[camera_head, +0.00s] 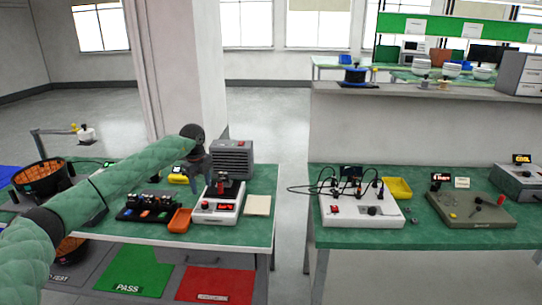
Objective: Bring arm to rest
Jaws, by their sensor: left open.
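My left arm, in a green quilted sleeve, reaches in from the left over the left green-topped table (262,182). My right gripper is not in view.
A black rack with coloured modules (148,207), an orange tray (180,221) and a grey vented box (232,158) crowd the gripper. A white cabled box (360,212) and a yellow bin (397,188) stand on the right table. A floor gap separates the tables.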

